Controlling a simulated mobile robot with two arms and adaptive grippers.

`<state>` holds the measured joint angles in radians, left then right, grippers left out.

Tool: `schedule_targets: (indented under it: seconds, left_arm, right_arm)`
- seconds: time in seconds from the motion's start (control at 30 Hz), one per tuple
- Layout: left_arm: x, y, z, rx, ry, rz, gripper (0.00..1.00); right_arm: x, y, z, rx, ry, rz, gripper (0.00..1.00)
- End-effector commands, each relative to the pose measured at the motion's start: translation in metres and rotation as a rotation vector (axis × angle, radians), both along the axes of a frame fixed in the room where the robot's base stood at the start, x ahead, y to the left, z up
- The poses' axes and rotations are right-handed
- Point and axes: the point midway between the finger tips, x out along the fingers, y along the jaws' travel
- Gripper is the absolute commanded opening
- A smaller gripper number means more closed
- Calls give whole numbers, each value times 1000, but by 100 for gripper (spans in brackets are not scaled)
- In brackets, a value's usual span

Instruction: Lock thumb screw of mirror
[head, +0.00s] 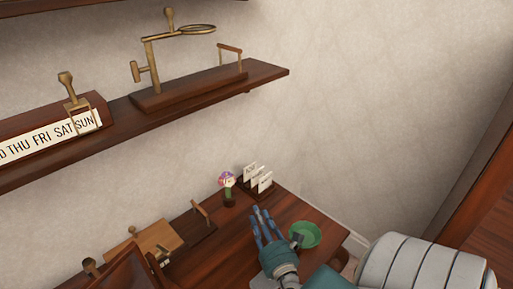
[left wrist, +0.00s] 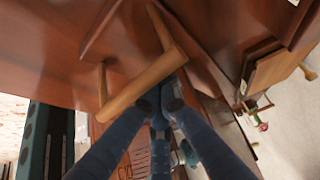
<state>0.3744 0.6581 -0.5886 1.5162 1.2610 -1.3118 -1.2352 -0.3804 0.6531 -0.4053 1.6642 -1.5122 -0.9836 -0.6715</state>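A brass stand (head: 152,65) with a round ringed plate (head: 196,29) and side knobs (head: 138,71) sits on the upper shelf; I cannot tell whether it is the mirror. A tilted dark wooden frame (head: 128,270), cut by the bottom edge of the head view, has a knob (head: 90,266) beside it. My right gripper (head: 262,212) has spread, empty fingers above the lower desk. My left gripper (left wrist: 160,98) shows only in the left wrist view, its blue fingertips close together by a wooden handle (left wrist: 145,80); contact is unclear. It is outside the head view.
The upper shelf (head: 270,73) also holds a day strip (head: 45,141) with a brass clip. On the desk (head: 230,262) are a green bowl (head: 312,235) beside my right gripper, a flower figure (head: 228,186), a card holder (head: 258,183) and a light wooden box (head: 148,243).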

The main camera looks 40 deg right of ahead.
Motion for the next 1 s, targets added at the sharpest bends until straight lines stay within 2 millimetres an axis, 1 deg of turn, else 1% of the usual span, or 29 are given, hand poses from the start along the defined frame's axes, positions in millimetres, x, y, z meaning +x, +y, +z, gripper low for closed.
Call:
schedule_targets:
  seconds: [0.13,0.27,0.8,0.9,1.0]
  left_arm:
    - [0,1,0,1,0,0,0]
    - [0,1,6,1,0,0,0]
    - [0,0,50,0,0,0,0]
    - [0,0,58,0,0,0,0]
    - [0,0,61,0,0,0,0]
  right_arm:
    - [0,0,1,0,0,0,29]
    - [0,0,6,0,0,0,29]
    - [0,0,42,0,0,0,29]
    - [0,0,48,0,0,0,29]
    - [0,0,50,0,0,0,29]
